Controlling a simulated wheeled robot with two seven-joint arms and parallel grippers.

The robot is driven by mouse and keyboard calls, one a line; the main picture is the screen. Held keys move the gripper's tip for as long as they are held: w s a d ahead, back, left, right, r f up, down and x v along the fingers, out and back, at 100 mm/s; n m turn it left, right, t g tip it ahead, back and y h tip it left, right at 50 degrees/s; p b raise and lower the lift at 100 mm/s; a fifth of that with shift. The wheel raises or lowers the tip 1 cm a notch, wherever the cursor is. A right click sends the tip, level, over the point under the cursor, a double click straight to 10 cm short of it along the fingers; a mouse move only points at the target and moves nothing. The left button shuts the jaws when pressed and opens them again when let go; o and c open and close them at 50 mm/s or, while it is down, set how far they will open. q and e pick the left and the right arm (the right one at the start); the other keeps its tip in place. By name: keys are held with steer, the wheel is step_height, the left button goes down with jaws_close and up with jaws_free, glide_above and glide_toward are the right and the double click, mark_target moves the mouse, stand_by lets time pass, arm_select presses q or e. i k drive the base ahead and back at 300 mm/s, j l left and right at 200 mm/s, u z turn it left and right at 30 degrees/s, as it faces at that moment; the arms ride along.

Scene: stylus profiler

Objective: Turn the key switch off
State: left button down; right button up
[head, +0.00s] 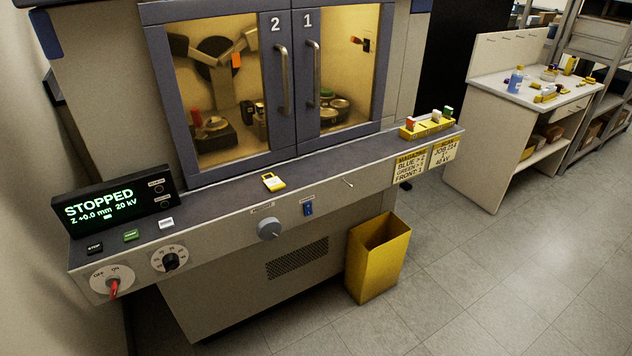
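The key switch (101,275) is a round pale plate at the far left end of the machine's front panel, with small marks on its upper rim that seem to read OFF and ON. A red key (113,289) sits in it and its grip hangs downward. I cannot tell for sure which mark the key points to. The display (105,204) above it is lit and reads STOPPED, Z +0.0 mm, 20 kV. Neither of my grippers is in view, and nothing touches the key.
A black dial (170,261) is right of the key switch; a grey knob (269,229) is farther right. Buttons line the ledge above. Two closed glass doors (284,80) stand behind. A yellow bin (378,258) is on the floor. The space before the key is clear.

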mark_target(113, 282)
steer(key=u, duration=1.3)
